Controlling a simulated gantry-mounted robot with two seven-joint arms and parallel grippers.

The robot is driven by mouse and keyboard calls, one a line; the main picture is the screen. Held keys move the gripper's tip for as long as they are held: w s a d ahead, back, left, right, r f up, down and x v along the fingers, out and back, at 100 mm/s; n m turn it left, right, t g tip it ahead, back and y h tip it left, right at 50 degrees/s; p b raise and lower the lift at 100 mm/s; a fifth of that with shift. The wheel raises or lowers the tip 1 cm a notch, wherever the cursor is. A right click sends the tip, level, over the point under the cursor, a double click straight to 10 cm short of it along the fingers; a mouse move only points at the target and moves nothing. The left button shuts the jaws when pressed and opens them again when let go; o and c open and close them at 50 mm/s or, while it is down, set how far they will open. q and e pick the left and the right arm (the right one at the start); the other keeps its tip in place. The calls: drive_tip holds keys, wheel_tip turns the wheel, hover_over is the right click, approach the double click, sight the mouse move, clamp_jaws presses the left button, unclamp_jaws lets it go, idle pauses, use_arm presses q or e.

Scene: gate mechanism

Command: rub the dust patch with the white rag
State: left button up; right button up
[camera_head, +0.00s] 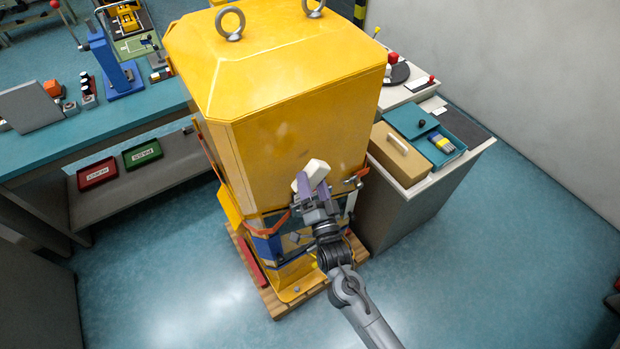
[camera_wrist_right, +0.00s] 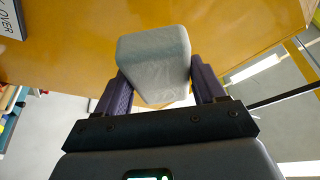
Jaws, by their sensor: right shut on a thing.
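The white rag (camera_head: 316,172), a pale block-like pad, is in front of the front face of the yellow cabinet (camera_head: 290,135). My right gripper (camera_head: 311,189) is shut on it from below. In the right wrist view, the rag (camera_wrist_right: 155,62) is between the two purple fingers, with the yellow surface (camera_wrist_right: 85,50) behind it. I cannot tell whether the rag touches the cabinet. A faint pale smudge (camera_head: 283,130) shows on the front face, up and left of the rag; I cannot tell if it is the dust patch. My left gripper is out of view.
The cabinet stands on a wooden pallet (camera_head: 275,300). Orange clamps (camera_head: 356,175) stick out at its sides. A grey side unit on the right holds a tan box (camera_head: 399,152) and a teal tray (camera_head: 462,128). A teal bench (camera_head: 60,150) is at left. The floor in front is clear.

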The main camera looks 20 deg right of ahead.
drive_tip(key=shift+s, duration=0.1)
drive_tip(key=shift+s, duration=0.25)
drive_tip(key=shift+s+d+p, duration=0.25)
drive_tip(key=shift+s+p, duration=0.5)
drive_tip(key=shift+s, duration=0.35)
drive_tip(key=shift+w, duration=0.15)
drive_tip(key=shift+w+a+r+b, duration=0.2)
drive_tip(key=shift+w+b, duration=0.05)
drive_tip(key=shift+w, duration=0.65)
drive_tip(key=shift+w+a+r+b, duration=0.15)
drive_tip(key=shift+w+r+b, duration=0.1)
drive_tip(key=shift+w, duration=0.6)
drive_tip(key=shift+w+a+r+b, duration=0.15)
drive_tip(key=shift+w+a+b, duration=0.1)
drive_tip(key=shift+w, duration=0.65)
drive_tip(key=shift+w+r, duration=0.2)
drive_tip(key=shift+w, duration=0.3)
